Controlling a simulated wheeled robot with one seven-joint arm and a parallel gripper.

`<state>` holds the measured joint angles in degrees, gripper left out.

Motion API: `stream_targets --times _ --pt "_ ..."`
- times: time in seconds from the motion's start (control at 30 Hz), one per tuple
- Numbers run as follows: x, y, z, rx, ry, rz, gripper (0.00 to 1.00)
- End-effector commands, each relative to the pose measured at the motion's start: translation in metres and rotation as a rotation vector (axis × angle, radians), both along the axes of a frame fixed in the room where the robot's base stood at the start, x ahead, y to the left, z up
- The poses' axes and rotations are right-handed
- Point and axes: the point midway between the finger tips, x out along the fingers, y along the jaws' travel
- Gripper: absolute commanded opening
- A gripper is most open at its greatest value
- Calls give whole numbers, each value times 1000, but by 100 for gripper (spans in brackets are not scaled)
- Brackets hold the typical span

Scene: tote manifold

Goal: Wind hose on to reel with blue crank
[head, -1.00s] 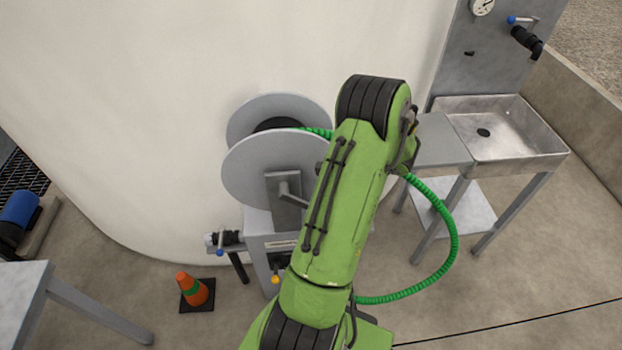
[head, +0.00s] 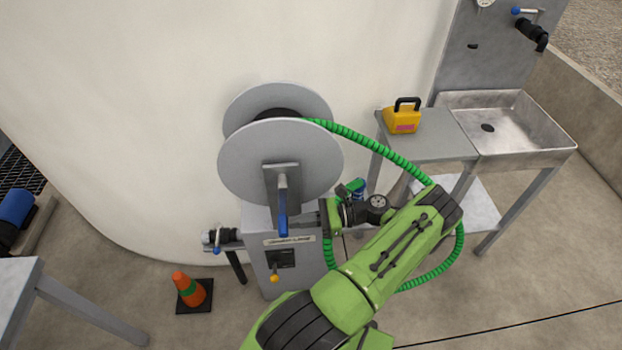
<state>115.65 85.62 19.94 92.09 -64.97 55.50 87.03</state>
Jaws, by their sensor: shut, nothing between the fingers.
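The grey hose reel (head: 249,160) stands on a grey cabinet in front of the pale curved wall. Its crank hangs downward from the hub, with a blue handle (head: 283,226) at the lower end. The green hose (head: 380,146) leaves the top of the reel, arcs right and down behind my arm, and loops along the floor. My gripper (head: 303,221) is shut and empty, pointing left, just right of the blue handle. I cannot tell whether its fingertips touch the handle. The drum between the discs is mostly hidden.
A yellow case (head: 403,119) sits on a grey side table beside a metal sink (head: 520,130). An orange cone (head: 190,290) stands on the floor at lower left. A valve (head: 217,238) with a blue lever sticks out left of the cabinet. A grey bench (head: 20,290) is at far left.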

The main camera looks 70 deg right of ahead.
Motion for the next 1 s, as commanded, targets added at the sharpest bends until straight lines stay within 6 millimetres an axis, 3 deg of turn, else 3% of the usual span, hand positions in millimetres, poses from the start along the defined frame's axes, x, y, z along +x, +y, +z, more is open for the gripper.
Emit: stream_targets --times 0.03,0.37,1.0 --pt "4 3 -8 23 -39 -2 0" --pt "25 15 -8 141 -236 0 0" --pt "37 22 -5 137 -226 1 0"
